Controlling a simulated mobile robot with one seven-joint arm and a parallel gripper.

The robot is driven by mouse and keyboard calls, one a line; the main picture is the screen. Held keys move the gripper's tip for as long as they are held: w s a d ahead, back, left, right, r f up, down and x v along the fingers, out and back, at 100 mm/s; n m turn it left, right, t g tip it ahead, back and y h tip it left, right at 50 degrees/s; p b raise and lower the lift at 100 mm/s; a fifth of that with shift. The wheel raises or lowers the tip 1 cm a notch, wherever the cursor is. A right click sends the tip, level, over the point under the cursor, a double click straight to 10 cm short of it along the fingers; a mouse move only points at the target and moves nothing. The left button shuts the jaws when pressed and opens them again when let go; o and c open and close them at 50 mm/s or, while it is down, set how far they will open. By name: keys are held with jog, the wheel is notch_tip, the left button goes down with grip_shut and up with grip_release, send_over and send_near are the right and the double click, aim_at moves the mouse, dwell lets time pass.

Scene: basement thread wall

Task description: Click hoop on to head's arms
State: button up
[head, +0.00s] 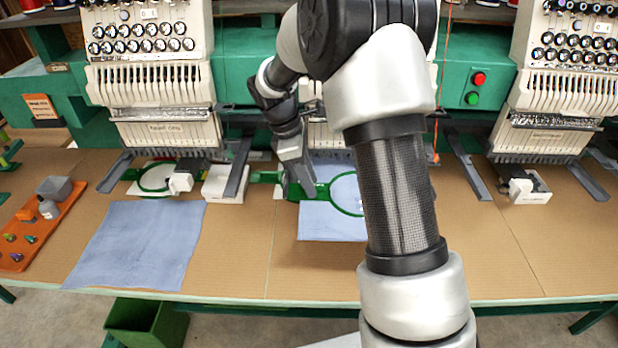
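The green hoop (335,207) with blue cloth (318,228) stretched in it is below the middle head, partly hidden by my arm. My gripper (300,190) points down at the hoop's left side, by its green bracket (264,177). Its fingers appear shut on the hoop there, though the contact is small. The middle head (320,135) and its arms are mostly hidden behind my arm. The left head (155,85) has two dark grey arms (238,168) with a green hoop (155,178) between them. The right head (562,90) has similar arms (467,167) and no hoop in view.
A loose blue cloth (138,245) lies on the brown table (235,265) at left. An orange tray (40,235) with small items stands at far left. A white box (225,182) is left of my gripper. A green bin (145,322) is below the table's edge. The table's right front is clear.

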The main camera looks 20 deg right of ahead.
jog(key=p+v, duration=0.1)
jog(key=v, duration=1.5)
jog(key=s+r+m+t+p, duration=0.1)
jog(key=s+r+m+t, duration=0.15)
jog(key=s+r, duration=0.4)
jog(key=s+d+m+t+y+p, duration=0.1)
jog(key=s+m+t, duration=0.1)
jog(key=s+m, duration=0.4)
jog(key=s+d+m+t+y, duration=0.1)
jog(key=s+m, duration=0.5)
jog(key=s, duration=0.8)
jog(key=shift+d+r+t+y+p, duration=0.35)
jog(key=shift+t+y, duration=0.2)
jog(key=shift+y, duration=0.15)
jog(key=shift+c, duration=0.4)
